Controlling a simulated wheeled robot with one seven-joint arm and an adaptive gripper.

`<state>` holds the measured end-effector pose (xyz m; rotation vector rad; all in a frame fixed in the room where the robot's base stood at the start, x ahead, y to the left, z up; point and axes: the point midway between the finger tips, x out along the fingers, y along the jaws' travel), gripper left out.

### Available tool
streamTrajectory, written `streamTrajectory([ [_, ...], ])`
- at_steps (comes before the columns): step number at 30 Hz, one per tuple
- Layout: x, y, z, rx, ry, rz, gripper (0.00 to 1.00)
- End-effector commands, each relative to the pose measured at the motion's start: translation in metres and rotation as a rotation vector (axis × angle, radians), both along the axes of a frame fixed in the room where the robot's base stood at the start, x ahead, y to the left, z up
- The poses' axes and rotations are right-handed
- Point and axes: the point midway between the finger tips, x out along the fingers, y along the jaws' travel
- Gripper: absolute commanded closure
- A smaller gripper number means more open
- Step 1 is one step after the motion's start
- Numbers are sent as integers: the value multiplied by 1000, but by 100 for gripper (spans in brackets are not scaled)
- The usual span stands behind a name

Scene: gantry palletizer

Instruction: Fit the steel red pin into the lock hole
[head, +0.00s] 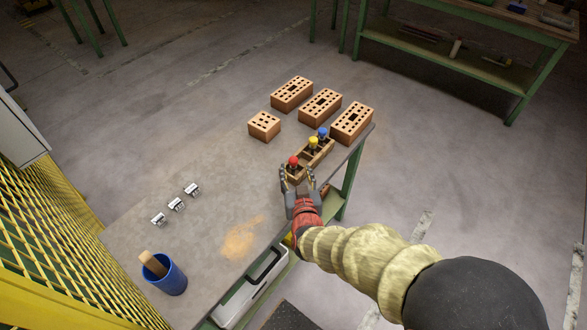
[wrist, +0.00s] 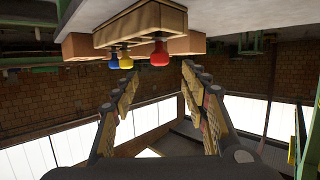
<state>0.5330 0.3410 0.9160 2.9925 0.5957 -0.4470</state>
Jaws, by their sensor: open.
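The red pin (head: 293,159) stands in the near compartment of a small wooden box (head: 318,154), with a yellow pin (head: 313,141) and a blue pin (head: 322,132) farther back. In the wrist view the red pin's head (wrist: 160,54) shows close ahead, between the finger lines. My gripper (head: 297,177) is open and empty at the near end of the box, its fingers apart and not visibly touching the pin. Three small metal blocks (head: 176,204) lie in a row on the table's left; they may be the locks, but I cannot make out their holes.
Several perforated bricks (head: 320,107) lie at the far end of the grey table (head: 200,235). A blue cup (head: 165,278) with a wooden handle stands at the near left. A yellow mesh fence (head: 50,225) runs along the left. The table's middle is clear.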

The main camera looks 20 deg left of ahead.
Motion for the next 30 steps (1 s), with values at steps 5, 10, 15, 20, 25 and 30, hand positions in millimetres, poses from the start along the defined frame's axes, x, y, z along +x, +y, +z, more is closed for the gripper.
streamTrajectory([
  [5,17,6,-8,-1,1,-1,55],
  [10,37,15,-17,-1,1,-1,55],
  [15,54,22,-21,-1,3,-1,55],
  [20,58,23,-21,-1,3,0,55],
  [25,58,23,-20,-1,3,0,57],
  [30,57,23,-20,-1,3,0,67],
])
